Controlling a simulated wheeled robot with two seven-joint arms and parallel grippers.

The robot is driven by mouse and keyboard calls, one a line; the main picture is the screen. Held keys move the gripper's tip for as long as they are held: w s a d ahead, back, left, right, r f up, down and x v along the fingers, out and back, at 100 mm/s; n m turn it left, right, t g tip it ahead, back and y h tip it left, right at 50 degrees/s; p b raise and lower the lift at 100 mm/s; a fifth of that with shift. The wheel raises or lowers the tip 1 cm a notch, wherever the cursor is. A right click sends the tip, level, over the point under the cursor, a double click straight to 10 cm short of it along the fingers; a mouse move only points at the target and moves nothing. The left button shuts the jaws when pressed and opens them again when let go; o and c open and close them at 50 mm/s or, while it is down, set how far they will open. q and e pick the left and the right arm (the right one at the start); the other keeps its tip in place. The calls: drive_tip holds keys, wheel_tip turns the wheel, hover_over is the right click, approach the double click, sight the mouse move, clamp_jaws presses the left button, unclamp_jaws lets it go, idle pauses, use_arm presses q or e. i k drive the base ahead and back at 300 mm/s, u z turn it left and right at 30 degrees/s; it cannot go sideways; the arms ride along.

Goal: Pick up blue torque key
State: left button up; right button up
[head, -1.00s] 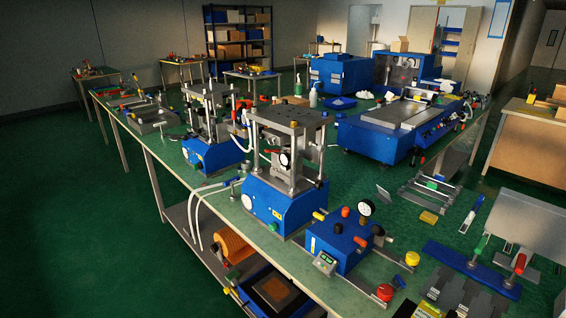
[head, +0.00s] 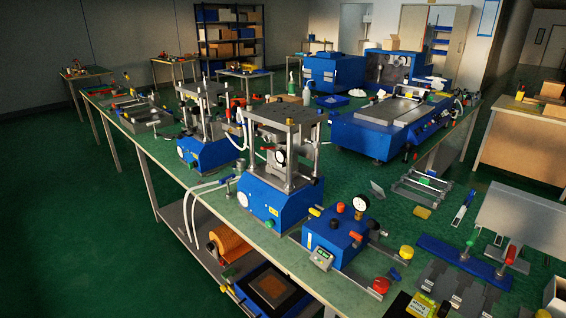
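I cannot single out the blue torque key with certainty. A slim tool with a blue and pale body (head: 464,207) lies on the right part of the bench, beside the grey plate. A small blue piece (head: 396,274) lies near the red knob of the blue gauge box (head: 336,238); its shape is too small to tell. Neither of my grippers is in view.
Two blue-based presses (head: 272,200) (head: 209,152) stand along the bench's left edge. A blue rail with green and red handles (head: 464,259) lies at front right. Green bench surface (head: 345,185) is clear behind the gauge box.

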sight(229, 196)
drive_tip(key=z, duration=0.1)
drive_tip(key=k, duration=1)
drive_tip(key=u, duration=0.7)
drive_tip(key=i, duration=1.15)
drive_tip(key=z, duration=0.6)
